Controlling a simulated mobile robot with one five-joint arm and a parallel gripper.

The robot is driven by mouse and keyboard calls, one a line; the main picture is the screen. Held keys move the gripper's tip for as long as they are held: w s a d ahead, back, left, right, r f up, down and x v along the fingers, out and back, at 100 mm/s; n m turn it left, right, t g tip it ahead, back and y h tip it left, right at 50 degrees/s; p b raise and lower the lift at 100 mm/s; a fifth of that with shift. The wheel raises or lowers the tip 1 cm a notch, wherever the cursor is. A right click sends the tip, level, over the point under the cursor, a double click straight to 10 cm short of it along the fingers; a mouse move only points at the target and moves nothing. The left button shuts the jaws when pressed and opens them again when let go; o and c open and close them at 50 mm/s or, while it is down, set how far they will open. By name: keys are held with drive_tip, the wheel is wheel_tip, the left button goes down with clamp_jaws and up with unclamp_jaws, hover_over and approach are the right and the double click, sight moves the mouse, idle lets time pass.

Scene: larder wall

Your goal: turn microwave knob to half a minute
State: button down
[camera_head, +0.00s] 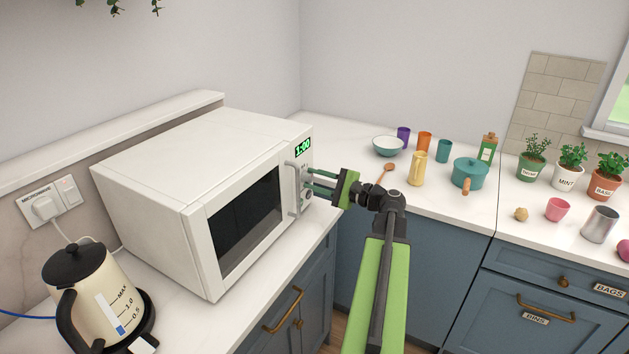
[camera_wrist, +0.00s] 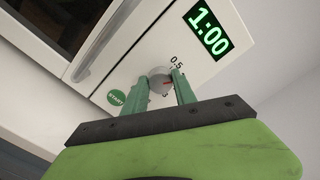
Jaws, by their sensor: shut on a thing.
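The white microwave (camera_head: 165,165) stands on the left counter with its door shut. Its green display (camera_head: 303,148) reads 1:00, and the display (camera_wrist: 208,29) is clear in the wrist view. My gripper (camera_head: 307,183) reaches the control panel from the right. In the wrist view my gripper (camera_wrist: 166,84) is shut on the grey knob (camera_wrist: 158,75), one finger on each side. A red mark shows on the knob. The label 0.5 (camera_wrist: 177,61) is above right of the knob; another label is partly hidden by a finger. The green START button (camera_wrist: 117,97) is left of the knob.
The microwave's vertical door handle (camera_head: 292,187) is close to my fingers on the left. A cream kettle (camera_head: 85,295) stands at the front left. Cups, a bowl (camera_head: 388,146) and a teal pot (camera_head: 468,173) stand on the back counter, behind my arm.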

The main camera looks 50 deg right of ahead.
drive_tip(key=n, duration=0.6)
drive_tip(key=shift+a+f, duration=0.1)
drive_tip(key=shift+f, duration=0.05)
idle(0.4)
drive_tip(key=c, duration=1)
unclamp_jaws()
drive_tip(key=v, duration=1.7)
drive_tip(key=shift+s, duration=0.25)
drive_tip(key=shift+s, duration=0.1)
